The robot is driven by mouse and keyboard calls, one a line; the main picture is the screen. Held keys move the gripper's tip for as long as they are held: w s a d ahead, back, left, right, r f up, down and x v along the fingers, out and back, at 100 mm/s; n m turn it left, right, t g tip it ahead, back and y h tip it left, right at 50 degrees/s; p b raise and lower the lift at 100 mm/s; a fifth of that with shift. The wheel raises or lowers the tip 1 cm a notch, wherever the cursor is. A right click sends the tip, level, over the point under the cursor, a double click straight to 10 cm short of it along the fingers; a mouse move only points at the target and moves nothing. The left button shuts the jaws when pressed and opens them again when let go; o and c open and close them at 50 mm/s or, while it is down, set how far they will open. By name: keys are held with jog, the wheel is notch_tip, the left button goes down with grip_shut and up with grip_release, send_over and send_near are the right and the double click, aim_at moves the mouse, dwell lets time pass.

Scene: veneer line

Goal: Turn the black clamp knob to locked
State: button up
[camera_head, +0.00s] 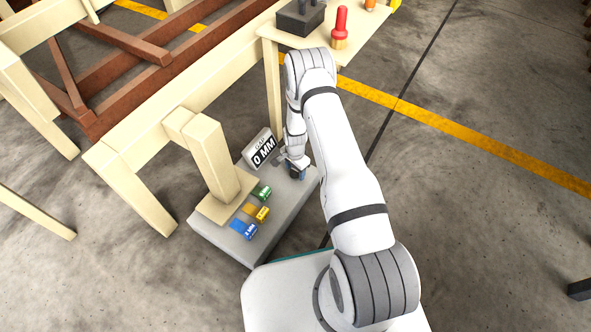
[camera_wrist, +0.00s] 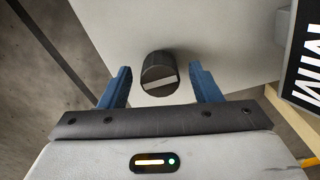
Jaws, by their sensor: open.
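The black clamp knob (camera_wrist: 158,72) shows in the wrist view as a short dark cylinder with a pale bar across its face. It stands on the light grey surface of the low block (camera_head: 222,246). My gripper (camera_wrist: 165,84) is open, with one blue finger on each side of the knob and a visible gap on both sides. I cannot tell whether the fingertips reach down to the knob's height. In the head view my gripper (camera_head: 294,171) is over the right part of the block, and the knob is hidden there by my gripper and arm.
A sign reading "0 MM" (camera_head: 262,150) stands on the block beside my gripper. A bench (camera_head: 350,48) at the back holds a red-handled tool (camera_head: 340,27).

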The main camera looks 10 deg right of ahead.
notch_tip(320, 180, up, 8)
jog(key=p, duration=0.2)
jog(key=shift+f+p, duration=0.25)
jog(key=shift+p, duration=0.1)
jog(key=s+r+n+t+p, duration=0.2)
jog(key=r+p, duration=0.5)
jog(key=r, duration=1.5)
jog(key=s+r+n+g+p, duration=0.2)
jog(key=r+p, duration=0.6)
jog(key=r, duration=1.4)
jog(key=s+r+n+t+p, duration=0.1)
jog(key=s+r+n+p, duration=0.1)
jog(key=s+r+p, duration=0.3)
jog(key=s+r+n+p, duration=0.3)
jog(key=s+r+p, duration=0.3)
jog(key=s+r, duration=0.5)
jog(key=s+r+n+t+p, duration=0.1)
jog(key=s+r+p, duration=0.4)
jog(key=r, duration=1.5)
jog(key=s+n, duration=0.1)
jog(key=s, duration=0.2)
jog(key=shift+s+n+t+p, duration=0.3)
jog(key=shift+s+n+p, duration=0.05)
jog(key=shift+n, duration=0.05)
